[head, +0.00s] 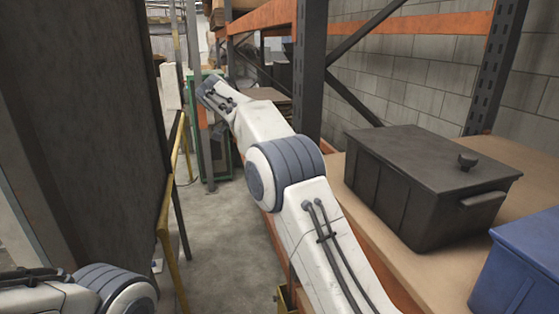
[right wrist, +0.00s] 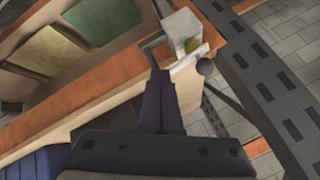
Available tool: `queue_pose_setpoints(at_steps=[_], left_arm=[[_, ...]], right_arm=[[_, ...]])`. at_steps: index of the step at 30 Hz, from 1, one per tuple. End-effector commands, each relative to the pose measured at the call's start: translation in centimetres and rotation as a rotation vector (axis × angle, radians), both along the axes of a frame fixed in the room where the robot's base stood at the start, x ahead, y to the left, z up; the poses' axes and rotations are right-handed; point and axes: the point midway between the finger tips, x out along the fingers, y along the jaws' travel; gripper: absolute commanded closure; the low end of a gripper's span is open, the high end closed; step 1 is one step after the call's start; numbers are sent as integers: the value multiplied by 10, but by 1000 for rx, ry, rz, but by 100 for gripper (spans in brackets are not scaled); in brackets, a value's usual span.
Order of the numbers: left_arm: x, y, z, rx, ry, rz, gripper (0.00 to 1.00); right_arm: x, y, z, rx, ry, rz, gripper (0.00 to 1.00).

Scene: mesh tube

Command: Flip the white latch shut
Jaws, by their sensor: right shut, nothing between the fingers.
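In the right wrist view, a white latch (right wrist: 188,62) sits at the end of an orange beam, below and against a pale block (right wrist: 180,28). It looks tilted; how far it is swung is hard to tell. My right gripper (right wrist: 160,76) is shut and empty, its dark fingertips just left of the latch. Whether they touch it is unclear. In the head view my right arm reaches forward along the rack, and its gripper and the latch cannot be made out. Only part of my left arm shows at the lower left; its gripper is out of frame.
A black lidded bin (head: 420,190) and a blue bin (head: 520,270) stand on the wooden shelf at right. A dark rack upright (right wrist: 265,85) runs close beside the latch. A yellow rail (head: 170,190) lines the left; the concrete aisle floor (head: 215,235) is clear.

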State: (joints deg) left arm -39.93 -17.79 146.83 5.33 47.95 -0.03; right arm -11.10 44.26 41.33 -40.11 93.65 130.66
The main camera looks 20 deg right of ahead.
Motion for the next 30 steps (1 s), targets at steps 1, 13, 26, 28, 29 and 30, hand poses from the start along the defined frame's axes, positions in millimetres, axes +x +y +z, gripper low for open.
queue_pose_setpoints(at_steps=[1,13,26,28,29,30], left_arm=[[1,-1,10,-2,-2,0,25],[1,-1,45,-2,-2,2,25],[1,-1,46,-2,-2,2,25],[1,-1,46,-2,-2,2,25],[1,-1,46,-2,-2,2,25],[1,-1,46,-2,-2,2,25]], right_arm=[[1,10,16,1,-5,5,100],[-3,52,63,-1,0,6,100],[-4,55,64,0,0,4,100],[-4,57,65,1,10,20,100],[-5,59,65,3,18,37,100],[-6,63,65,6,42,74,100]])
